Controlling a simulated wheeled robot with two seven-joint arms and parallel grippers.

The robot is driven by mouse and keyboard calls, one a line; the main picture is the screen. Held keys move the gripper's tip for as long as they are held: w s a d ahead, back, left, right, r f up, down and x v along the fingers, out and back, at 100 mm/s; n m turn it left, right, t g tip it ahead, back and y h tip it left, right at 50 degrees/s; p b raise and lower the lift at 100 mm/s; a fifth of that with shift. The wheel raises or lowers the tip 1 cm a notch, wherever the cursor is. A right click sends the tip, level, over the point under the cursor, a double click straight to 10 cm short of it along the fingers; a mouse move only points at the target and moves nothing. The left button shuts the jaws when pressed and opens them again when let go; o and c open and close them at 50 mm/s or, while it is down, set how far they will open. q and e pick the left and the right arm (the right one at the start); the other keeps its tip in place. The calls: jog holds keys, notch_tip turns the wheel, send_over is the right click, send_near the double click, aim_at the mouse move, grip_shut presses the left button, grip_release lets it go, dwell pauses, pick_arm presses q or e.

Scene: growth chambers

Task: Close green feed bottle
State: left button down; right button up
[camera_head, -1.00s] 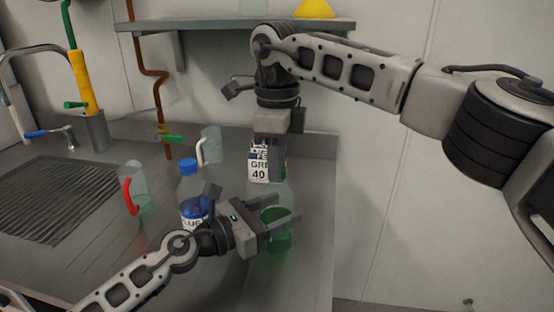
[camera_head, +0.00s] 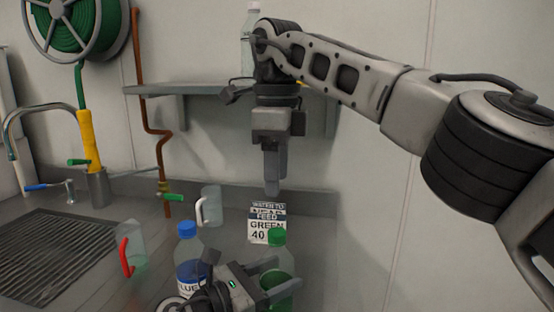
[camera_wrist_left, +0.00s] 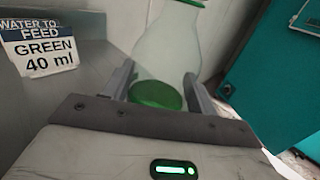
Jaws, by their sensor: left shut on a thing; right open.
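The green feed bottle (camera_head: 279,262) is clear, with green liquid in its lower part, and stands upright at the front right of the counter. A green cap (camera_head: 276,237) sits on its neck; how tight it is I cannot tell. My left gripper (camera_head: 287,272) is shut around the bottle's body. In the left wrist view the bottle (camera_wrist_left: 165,50) stands between both fingers, with the green cap at the top edge. My right gripper (camera_head: 272,190) is open and empty, pointing down above the bottle, apart from the cap.
A blue-capped bottle (camera_head: 188,256) stands just left of the green one. A label card (camera_head: 267,224) reading GREEN 40 stands behind. Cups with a red handle (camera_head: 131,250) and a white handle (camera_head: 211,206) are to the left. A shelf (camera_head: 215,90) is on the wall.

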jog(key=shift+r, duration=1.05)
pick_arm(q)
jog(key=shift+c, duration=1.9)
grip_release()
jog(key=shift+a, duration=0.1)
jog(key=b+v, duration=0.2)
jog(key=v, duration=0.5)
jog(key=b+v, duration=0.2)
jog(key=v, duration=0.5)
jog(key=shift+s+a+f+b, duration=0.15)
jog(key=shift+f+b, duration=0.1)
jog(key=shift+b, duration=0.05)
pick_arm(e)
notch_tip(320, 180, down, 5)
jog(key=shift+r, duration=0.2)
pick_arm(q)
jog(key=shift+s+a+r, duration=0.2)
jog(key=shift+s+a, duration=0.2)
jog(key=shift+a, duration=0.15)
pick_arm(e)
jog(key=shift+f, duration=0.2)
